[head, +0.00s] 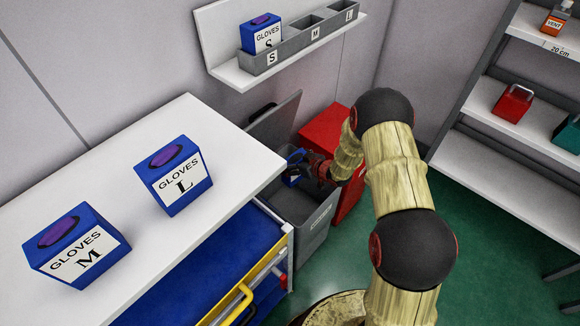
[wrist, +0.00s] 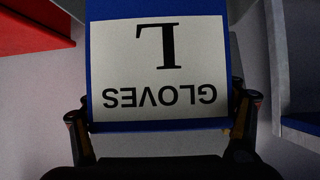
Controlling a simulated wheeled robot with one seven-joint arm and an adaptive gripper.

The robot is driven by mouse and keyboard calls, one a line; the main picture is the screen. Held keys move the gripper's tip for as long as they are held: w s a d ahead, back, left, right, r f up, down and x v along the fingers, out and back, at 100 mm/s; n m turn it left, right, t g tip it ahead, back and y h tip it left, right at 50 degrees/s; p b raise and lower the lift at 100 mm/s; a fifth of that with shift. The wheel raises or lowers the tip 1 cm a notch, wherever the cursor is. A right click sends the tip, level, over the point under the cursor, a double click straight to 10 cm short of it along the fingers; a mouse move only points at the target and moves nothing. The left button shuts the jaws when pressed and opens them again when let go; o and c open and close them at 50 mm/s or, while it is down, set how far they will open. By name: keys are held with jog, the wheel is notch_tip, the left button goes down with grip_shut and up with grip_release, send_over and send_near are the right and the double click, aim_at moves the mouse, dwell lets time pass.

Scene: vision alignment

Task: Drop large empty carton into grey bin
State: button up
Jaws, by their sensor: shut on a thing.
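A blue carton with a white label reading GLOVES L (wrist: 158,65) fills the middle of the wrist view, with its lettering upside down. My gripper (wrist: 160,118) is shut on it, one finger at each side. In the head view my gripper (head: 318,168) is at the mouth of the grey bin (head: 312,222), and a small blue part of the carton (head: 292,178) shows at its left. The bin's lid (head: 278,124) stands open. My arm hides part of the bin. I cannot tell whether the carton touches it.
A red bin (head: 325,125) stands behind the grey one. The white worktop (head: 120,150) at left bears a full GLOVES L carton (head: 175,178) and a GLOVES M carton (head: 75,245). A wall shelf holder (head: 310,35) has an S carton (head: 262,35). Racking (head: 510,130) stands at right.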

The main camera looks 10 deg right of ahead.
notch_tip(320, 180, down, 9)
jog(key=w+n+b, duration=0.1)
jog(key=b, duration=0.4)
jog(key=shift+w+d+g+y, duration=0.2)
jog(key=shift+d+g+y, duration=0.1)
jog(key=shift+d+y, duration=0.15)
jog(key=shift+f, duration=0.1)
jog(key=o, duration=1)
jog(key=shift+c, duration=0.2)
jog(key=v, duration=1.2)
